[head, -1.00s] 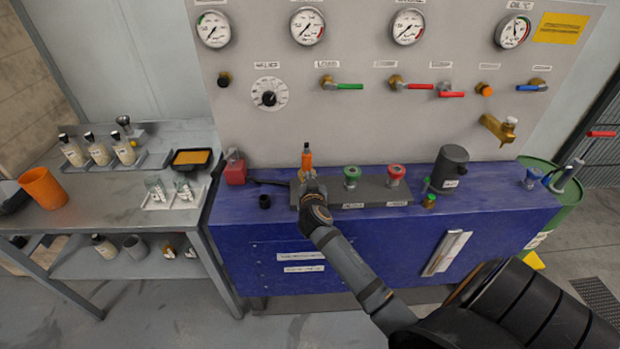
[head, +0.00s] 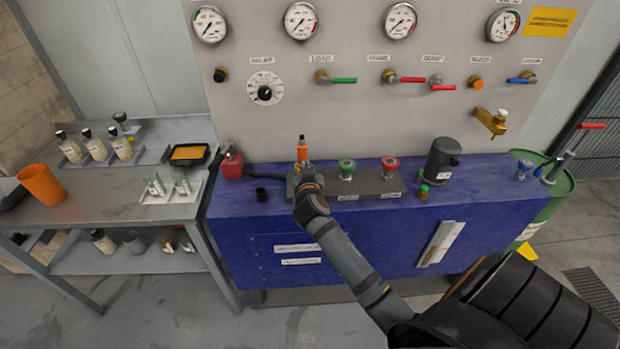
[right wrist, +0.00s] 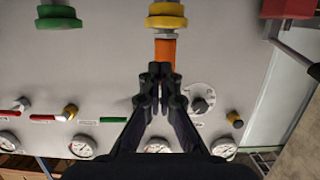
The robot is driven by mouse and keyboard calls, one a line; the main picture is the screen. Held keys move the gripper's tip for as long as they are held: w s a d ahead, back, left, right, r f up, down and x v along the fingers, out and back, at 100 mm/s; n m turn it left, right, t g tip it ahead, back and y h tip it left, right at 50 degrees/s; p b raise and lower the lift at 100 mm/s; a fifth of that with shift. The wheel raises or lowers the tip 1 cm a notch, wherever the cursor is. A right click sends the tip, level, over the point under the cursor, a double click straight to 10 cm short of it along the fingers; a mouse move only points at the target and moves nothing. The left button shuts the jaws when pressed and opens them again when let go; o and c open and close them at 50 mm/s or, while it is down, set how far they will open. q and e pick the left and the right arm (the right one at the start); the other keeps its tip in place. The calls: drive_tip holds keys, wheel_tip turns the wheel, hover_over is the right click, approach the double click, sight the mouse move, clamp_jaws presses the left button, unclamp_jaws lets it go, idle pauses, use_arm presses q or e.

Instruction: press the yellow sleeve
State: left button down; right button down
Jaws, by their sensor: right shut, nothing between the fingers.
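The yellow sleeve (right wrist: 167,16) shows at the top of the right wrist view, a ringed collar with an orange cylinder (right wrist: 165,52) beside it. My right gripper (right wrist: 160,70) is shut and empty, with its fingertips in front of the orange cylinder's end and a little short of the sleeve in the picture; I cannot tell whether they touch. In the head view, my right gripper (head: 304,170) is over the left end of the dark block (head: 370,188), just below the orange cylinder (head: 302,150). The yellow sleeve is hidden there behind the gripper. My left gripper is not in view.
A green sleeve (head: 347,168) and a red sleeve (head: 389,166) stand to the right on the block. The panel with gauges and valves rises behind the blue bench (head: 350,240).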

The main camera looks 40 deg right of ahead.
drive_tip(key=b+v, duration=0.1)
drive_tip(key=v, duration=0.6)
drive_tip(key=shift+s+a, duration=0.2)
drive_tip(key=shift+s, duration=0.1)
drive_tip(key=shift+w+f, duration=0.1)
drive_tip(key=shift+f, duration=0.05)
